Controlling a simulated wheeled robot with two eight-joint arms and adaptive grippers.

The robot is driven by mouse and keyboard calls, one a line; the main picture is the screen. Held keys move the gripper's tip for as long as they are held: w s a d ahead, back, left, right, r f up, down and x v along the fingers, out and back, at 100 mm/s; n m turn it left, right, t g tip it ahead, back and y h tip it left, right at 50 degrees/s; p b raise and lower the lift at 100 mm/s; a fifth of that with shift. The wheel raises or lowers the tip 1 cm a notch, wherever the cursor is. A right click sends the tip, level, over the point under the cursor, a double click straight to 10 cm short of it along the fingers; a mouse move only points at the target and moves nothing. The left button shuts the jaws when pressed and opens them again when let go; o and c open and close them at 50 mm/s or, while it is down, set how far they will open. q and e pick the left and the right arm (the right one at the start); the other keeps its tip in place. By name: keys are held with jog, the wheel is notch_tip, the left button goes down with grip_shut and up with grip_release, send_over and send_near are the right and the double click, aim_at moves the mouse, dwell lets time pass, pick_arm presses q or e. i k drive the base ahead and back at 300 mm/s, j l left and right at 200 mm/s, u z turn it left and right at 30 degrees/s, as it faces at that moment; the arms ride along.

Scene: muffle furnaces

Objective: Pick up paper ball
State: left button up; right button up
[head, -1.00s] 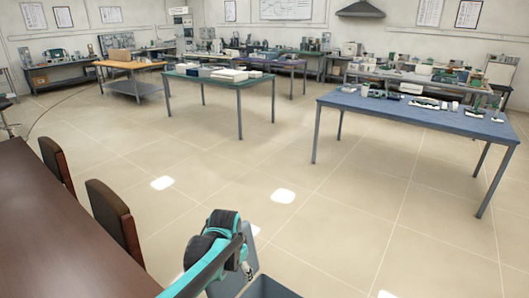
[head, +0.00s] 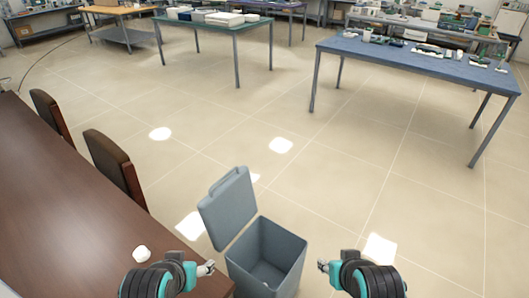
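A small white paper ball (head: 141,254) lies on the dark brown table (head: 60,210), near its right edge at the lower left of the head view. My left gripper (head: 207,268) is to the right of the ball, apart from it, close to the table's edge. My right gripper (head: 323,266) is on the other side of the bin, pointing left. Both look small here and I see nothing held in either. Whether their fingers are open or shut is not clear.
A grey bin (head: 268,255) with its lid (head: 228,208) raised stands on the floor between my grippers. Two brown chairs (head: 112,165) stand along the table. A blue workbench (head: 410,60) and a green one (head: 215,27) are farther back. The middle floor is clear.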

aim_at(141, 253)
jog(key=k, duration=1.2)
